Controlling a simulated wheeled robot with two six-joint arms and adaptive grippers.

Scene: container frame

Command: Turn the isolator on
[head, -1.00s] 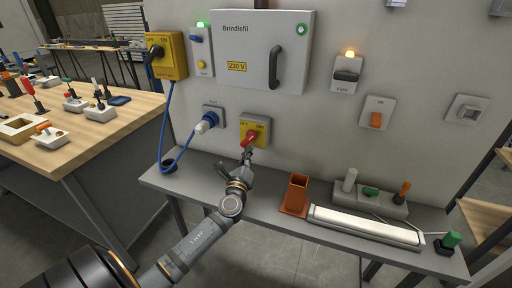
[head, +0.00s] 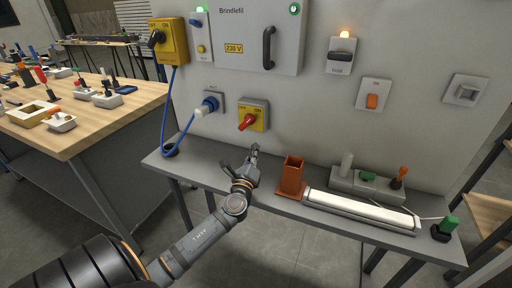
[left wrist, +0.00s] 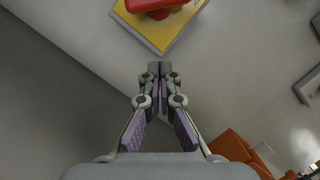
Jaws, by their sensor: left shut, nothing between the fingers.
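A yellow switch plate with a red rotary handle (head: 247,122) is on the wall below the grey cabinet. OFF and ON marks show along its top edge, and the handle slants down to the left. In the left wrist view the red handle (left wrist: 158,5) and yellow plate are at the top, partly cut off. My left gripper (head: 254,148) is shut and empty, below the handle and apart from it. Its closed fingertips show in the left wrist view (left wrist: 160,68). A second yellow box with a black rotary knob (head: 156,38) is at upper left. My right gripper is not in view.
A blue plug (head: 210,104) and cable are left of the red handle. The grey shelf (head: 205,165) below carries an orange holder (head: 292,174) and a white lamp bar (head: 360,210). A grey cabinet with a dark handle (head: 268,48) hangs above.

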